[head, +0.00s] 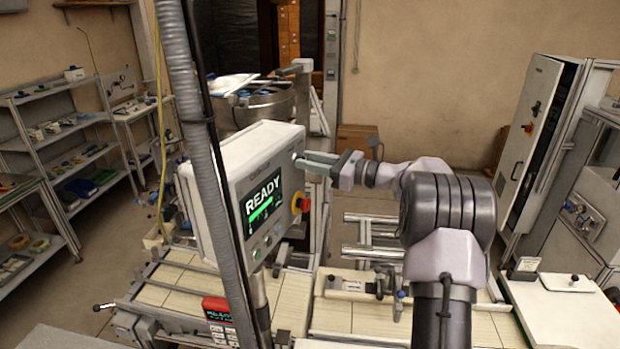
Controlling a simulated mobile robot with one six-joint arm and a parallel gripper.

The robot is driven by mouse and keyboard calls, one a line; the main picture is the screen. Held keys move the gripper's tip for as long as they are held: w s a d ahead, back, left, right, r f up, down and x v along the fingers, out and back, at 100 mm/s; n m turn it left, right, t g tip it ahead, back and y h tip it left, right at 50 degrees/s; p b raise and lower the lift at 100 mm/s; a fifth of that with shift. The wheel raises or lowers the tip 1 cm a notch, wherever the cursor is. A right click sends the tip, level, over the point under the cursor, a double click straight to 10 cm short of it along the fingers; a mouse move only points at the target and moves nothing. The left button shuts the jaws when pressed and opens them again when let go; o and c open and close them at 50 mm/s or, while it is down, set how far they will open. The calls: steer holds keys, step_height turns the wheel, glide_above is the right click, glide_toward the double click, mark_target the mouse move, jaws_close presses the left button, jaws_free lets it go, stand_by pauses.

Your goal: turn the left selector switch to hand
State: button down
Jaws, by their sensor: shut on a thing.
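The control panel (232,172) is a pale box with a screen reading READY in the middle of the picture. My gripper (304,159) reaches in from the right to the upper right part of the panel's front. It is shut on a small selector switch there, which its fingers mostly hide. I cannot make out the switch's marks or which way it points. No second selector switch can be told apart at this size.
A red and yellow emergency stop (301,203) sits below my gripper, and several small buttons line the panel's lower edge. A grey ribbed conduit (198,120) passes in front of the panel. A grey cabinet (535,130) with its door ajar stands at the right.

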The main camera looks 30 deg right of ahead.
steer(key=shift+n+b, duration=2.7)
steer(key=shift+b, duration=0.7)
steer(key=c, duration=1.1)
jaws_free()
steer(key=b+v, duration=0.1)
steer(key=v, duration=1.6)
steer(key=shift+s+d, duration=0.1)
steer(key=shift+s, duration=0.1)
